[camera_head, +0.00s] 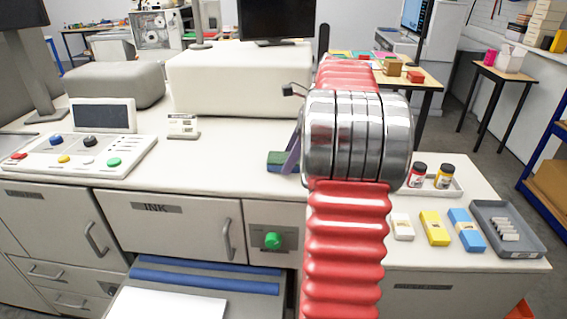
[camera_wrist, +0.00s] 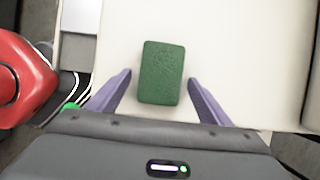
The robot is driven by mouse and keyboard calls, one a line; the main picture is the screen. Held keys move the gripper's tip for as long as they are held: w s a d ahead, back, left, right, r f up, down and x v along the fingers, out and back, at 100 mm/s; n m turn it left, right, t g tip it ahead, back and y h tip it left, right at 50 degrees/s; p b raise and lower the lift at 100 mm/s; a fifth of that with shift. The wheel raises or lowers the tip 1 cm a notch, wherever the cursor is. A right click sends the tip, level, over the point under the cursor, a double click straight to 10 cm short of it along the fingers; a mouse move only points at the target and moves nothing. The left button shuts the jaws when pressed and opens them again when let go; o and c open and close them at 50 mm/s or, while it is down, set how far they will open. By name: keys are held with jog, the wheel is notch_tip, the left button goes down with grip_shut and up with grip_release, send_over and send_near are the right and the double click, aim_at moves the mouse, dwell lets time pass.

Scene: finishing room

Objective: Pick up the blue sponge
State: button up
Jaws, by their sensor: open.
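A small rectangular sponge-like block (camera_wrist: 161,72) lies on the pale worktop, with a green textured top. In the head view the block (camera_head: 275,162) shows green above and dark blue at its lower side, partly hidden by my gripper and arm. My gripper (camera_wrist: 157,75) is open, with its two purple fingers on either side of the block in the wrist view. A gap shows between each finger and the block. In the head view one purple finger (camera_head: 292,155) shows beside the block; the other is hidden behind my wrist.
A control panel (camera_head: 75,150) and a small white device (camera_head: 183,127) stand to the left. A big pale housing (camera_head: 235,80) is behind. To the right are white, yellow and blue boxes (camera_head: 466,228), a grey tray (camera_head: 530,245) and two small jars (camera_head: 418,175).

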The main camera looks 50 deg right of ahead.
jog(key=shift+c, duration=0.5)
jog(key=c, duration=1.1)
jog(key=shift+r, duration=0.1)
notch_tip(320, 180, up, 10)
jog(key=o, duration=0.5)
jog(key=c, duration=0.3)
jog(key=shift+c, duration=0.2)
